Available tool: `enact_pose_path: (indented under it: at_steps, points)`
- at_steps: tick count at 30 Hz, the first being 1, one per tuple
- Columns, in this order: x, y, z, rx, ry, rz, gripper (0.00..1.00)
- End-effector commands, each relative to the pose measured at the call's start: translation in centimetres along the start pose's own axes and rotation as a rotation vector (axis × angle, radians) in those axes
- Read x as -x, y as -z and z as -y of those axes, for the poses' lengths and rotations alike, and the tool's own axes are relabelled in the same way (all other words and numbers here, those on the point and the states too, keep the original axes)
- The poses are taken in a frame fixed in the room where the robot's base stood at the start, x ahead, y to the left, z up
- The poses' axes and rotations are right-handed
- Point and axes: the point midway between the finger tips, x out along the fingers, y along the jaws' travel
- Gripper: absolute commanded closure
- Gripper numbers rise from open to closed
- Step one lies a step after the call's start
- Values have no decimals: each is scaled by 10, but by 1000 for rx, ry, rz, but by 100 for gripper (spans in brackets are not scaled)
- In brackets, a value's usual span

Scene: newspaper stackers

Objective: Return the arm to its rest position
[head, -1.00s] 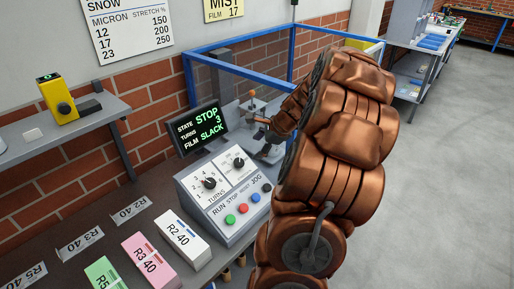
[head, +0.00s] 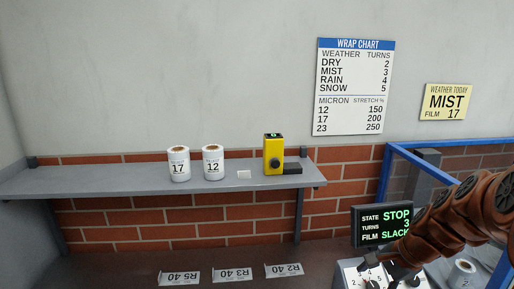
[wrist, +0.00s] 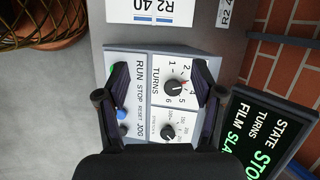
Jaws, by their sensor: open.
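My gripper (wrist: 162,88) is open and empty in the wrist view, its two dark fingers spread above the control panel (wrist: 194,54). The panel's turns knob (wrist: 174,87) and a second knob (wrist: 168,131) show between the fingers. A blue button (wrist: 121,113) and a dark button show beside the left finger. In the head view my copper-coloured arm (head: 470,215) reaches in from the right over the panel. The fingertips there are hard to make out.
The display (head: 383,226) reads STOP, turns 3, film SLACK. A blue frame (head: 392,172) stands behind my arm. A shelf (head: 90,182) holds two film rolls and a yellow device (head: 273,155). Paper labels lie on the bench. A wicker basket (wrist: 45,20) is in the wrist view.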

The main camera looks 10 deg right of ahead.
Motion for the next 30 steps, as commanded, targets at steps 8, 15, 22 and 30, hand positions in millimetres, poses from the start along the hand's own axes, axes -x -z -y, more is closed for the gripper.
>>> enact_pose_path:
  at_steps: [8, 15, 22, 30]
  points:
    - [-4, -112, -50, 517, -207, 58, 32]
    - [5, -168, -117, 926, -379, 111, 32]
    - [19, -188, -176, 1242, -519, 155, 32]
    - [26, -191, -202, 1378, -582, 178, 32]
